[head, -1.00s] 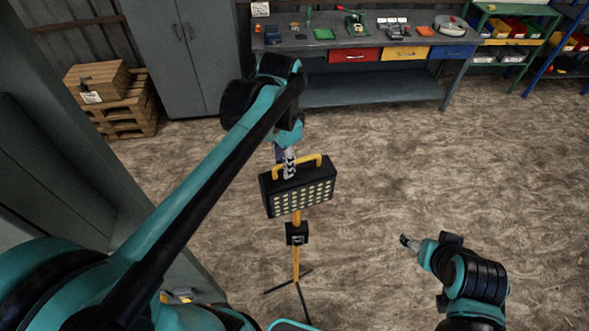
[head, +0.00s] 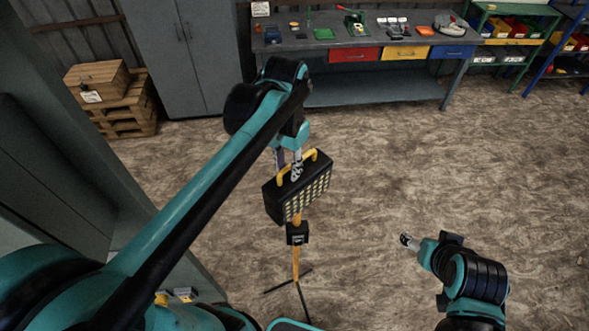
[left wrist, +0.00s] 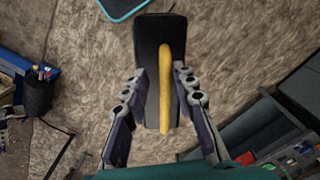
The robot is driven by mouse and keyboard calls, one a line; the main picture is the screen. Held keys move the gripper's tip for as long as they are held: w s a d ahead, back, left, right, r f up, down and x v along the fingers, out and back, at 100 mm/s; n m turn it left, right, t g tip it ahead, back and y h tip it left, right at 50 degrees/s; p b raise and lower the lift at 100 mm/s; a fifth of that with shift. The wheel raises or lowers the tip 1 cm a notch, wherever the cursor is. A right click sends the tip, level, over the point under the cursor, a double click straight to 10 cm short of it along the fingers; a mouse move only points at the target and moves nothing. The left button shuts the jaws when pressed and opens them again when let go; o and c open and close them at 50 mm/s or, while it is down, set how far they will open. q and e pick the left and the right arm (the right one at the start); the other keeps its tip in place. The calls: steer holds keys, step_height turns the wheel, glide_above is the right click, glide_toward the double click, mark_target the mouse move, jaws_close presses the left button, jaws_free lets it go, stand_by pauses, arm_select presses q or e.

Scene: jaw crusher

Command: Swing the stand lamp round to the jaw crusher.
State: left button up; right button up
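The stand lamp (head: 298,193) is a black box head with rows of pale lights and a yellow handle (head: 312,160), on a yellow pole (head: 296,262) with dark legs. Its lit face points toward the lower right in the head view. My left gripper (head: 289,170) is at the top of the lamp head. In the left wrist view its fingers (left wrist: 160,85) stand apart on either side of the yellow handle (left wrist: 165,85), with gaps visible beside it. My right gripper (head: 405,240) is low at the right, away from the lamp; its finger gap is unclear. I cannot make out a jaw crusher for certain.
A grey workbench (head: 375,90) with small items and coloured drawers stands at the back. Boxes on pallets (head: 125,115) stand at back left, near a grey cabinet (head: 185,60). A grey upright structure (head: 60,140) is close on the left. The floor right of the lamp is clear.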

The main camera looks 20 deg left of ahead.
arm_select(q)
steer(key=shift+s+d+n, duration=0.1)
steer(key=shift+n, duration=0.2)
steer(key=shift+d+n, duration=0.4)
steer(key=shift+n, duration=0.7)
steer(key=shift+r, duration=0.15)
step_height(320, 180, up, 7)
steer(key=p, duration=0.5)
steer(key=shift+s, duration=0.1)
